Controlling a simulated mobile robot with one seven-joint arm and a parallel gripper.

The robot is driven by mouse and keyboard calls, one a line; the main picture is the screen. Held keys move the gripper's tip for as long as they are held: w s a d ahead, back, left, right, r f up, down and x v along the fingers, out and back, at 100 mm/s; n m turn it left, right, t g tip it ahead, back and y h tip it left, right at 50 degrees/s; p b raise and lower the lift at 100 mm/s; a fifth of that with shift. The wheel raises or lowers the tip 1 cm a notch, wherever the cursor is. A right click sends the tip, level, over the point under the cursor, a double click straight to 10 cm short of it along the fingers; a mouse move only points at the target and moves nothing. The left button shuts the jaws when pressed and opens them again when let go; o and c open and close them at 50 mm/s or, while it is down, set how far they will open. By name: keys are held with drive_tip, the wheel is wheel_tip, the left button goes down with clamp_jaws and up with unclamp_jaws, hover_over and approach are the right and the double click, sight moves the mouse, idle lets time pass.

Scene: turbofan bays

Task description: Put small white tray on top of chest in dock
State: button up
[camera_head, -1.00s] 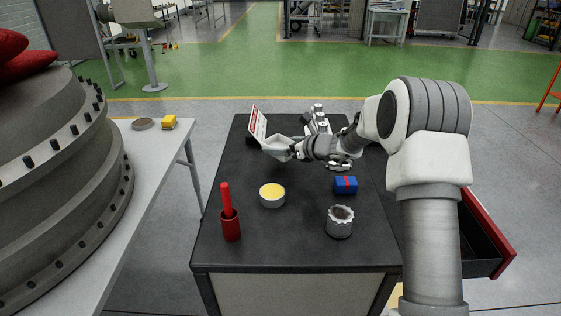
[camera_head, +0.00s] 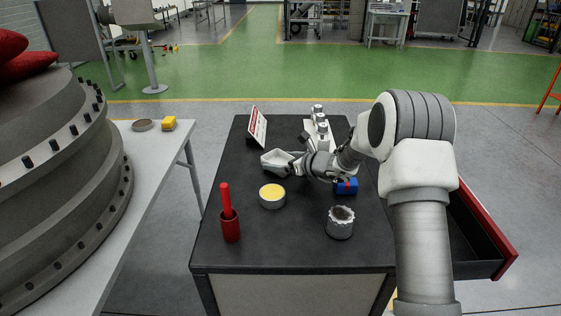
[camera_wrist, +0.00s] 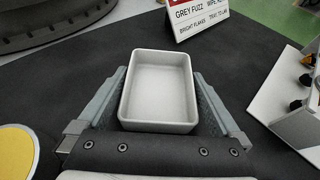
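The small white tray (camera_head: 276,162) is a shallow rectangular dish, upright and empty. It is over the far middle of the black top of the chest (camera_head: 300,240); I cannot tell whether it touches the surface. My gripper (camera_head: 287,166) is shut on the tray. In the wrist view the tray (camera_wrist: 158,92) sits between the two grey fingers of my gripper (camera_wrist: 160,100), one along each long side. The chest has an open drawer with a red front (camera_head: 490,225) on its right side.
A sign (camera_head: 257,127) stands behind the tray. A white holder with metal knobs (camera_head: 318,125) is at the back. A yellow-topped tin (camera_head: 272,196), red cup with a red stick (camera_head: 231,225), blue box (camera_head: 347,186) and grey toothed part (camera_head: 340,222) stand nearer.

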drive_tip(key=shift+r, duration=0.2)
drive_tip(key=shift+s+d+r, duration=0.1)
drive_tip(key=shift+s+d, duration=0.05)
drive_tip(key=shift+d, duration=0.05)
drive_tip(key=v, duration=1.1)
drive_tip(key=shift+s+d+r, duration=0.1)
drive_tip(key=shift+s+r, duration=0.05)
drive_tip(key=s+a+r+n+g+h, duration=0.1)
drive_tip(key=s+r+n+g, duration=0.15)
drive_tip(key=s+n, duration=0.35)
drive_tip(key=s+a+r+n+g, duration=0.1)
drive_tip(key=s+a+r+n, duration=0.1)
drive_tip(key=s+r+n, duration=0.35)
drive_tip(key=s+a+r+n+g+h, duration=0.15)
drive_tip(key=s+n, duration=0.25)
drive_tip(key=s, duration=0.4)
drive_tip(key=s+d+r+n+h, duration=0.1)
drive_tip(key=s+d+n+h, duration=0.2)
drive_tip(key=s+d+n, duration=0.2)
drive_tip(key=s+d+n+t+h, duration=0.1)
drive_tip(key=s+d+n+h, duration=0.3)
drive_tip(key=s, duration=0.8)
drive_tip(key=shift+s+d+r+n, duration=0.3)
drive_tip(key=shift+d+r+n, duration=0.1)
drive_tip(key=shift+d+n, duration=0.85)
